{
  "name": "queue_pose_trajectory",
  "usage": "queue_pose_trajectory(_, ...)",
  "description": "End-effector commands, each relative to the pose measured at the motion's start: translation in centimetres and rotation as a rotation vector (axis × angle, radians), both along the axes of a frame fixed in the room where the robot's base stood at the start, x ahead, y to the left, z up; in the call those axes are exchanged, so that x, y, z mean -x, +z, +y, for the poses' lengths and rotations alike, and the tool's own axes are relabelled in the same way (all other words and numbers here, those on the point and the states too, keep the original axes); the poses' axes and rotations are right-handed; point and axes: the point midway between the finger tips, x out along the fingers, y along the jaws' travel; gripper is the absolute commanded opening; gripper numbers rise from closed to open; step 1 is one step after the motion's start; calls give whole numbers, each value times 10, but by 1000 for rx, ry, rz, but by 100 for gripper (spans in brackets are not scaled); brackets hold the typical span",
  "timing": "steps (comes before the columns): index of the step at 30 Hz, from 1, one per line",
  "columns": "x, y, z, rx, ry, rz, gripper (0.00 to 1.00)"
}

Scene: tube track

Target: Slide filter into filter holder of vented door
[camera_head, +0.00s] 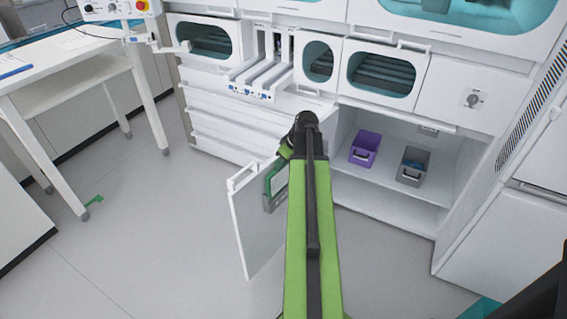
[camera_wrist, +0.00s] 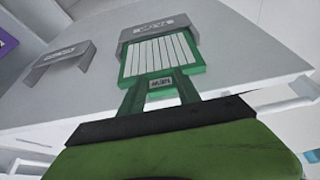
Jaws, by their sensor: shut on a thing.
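The filter (camera_wrist: 160,55) is a green frame with white pleats and a "NEW" label on its near end. My gripper (camera_wrist: 160,98) is shut on that labelled near end in the wrist view. The filter's far end meets the grey filter holder (camera_wrist: 145,31) on the white vented door (camera_wrist: 235,50); how deep it sits inside cannot be told. In the head view, the door (camera_head: 250,225) stands open, with the green filter (camera_head: 274,177) and grey holder (camera_head: 276,199) partly behind my arm. My gripper's fingertips are hidden there.
A grey bracket (camera_wrist: 60,62) is on the door beside the holder. The open cabinet right of my arm holds a purple bin (camera_head: 365,148) and a grey bin (camera_head: 413,167). A white table (camera_head: 60,75) stands at left.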

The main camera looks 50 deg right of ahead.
Motion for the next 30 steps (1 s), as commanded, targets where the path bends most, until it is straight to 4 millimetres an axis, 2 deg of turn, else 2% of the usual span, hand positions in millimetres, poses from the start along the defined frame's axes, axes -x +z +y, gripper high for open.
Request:
queue_pose_trajectory(6,0,-13,0,0,0,0,0)
queue_pose_trajectory(17,0,-13,0,0,0,0,0)
queue_pose_trajectory(30,0,-33,0,0,1,0,0)
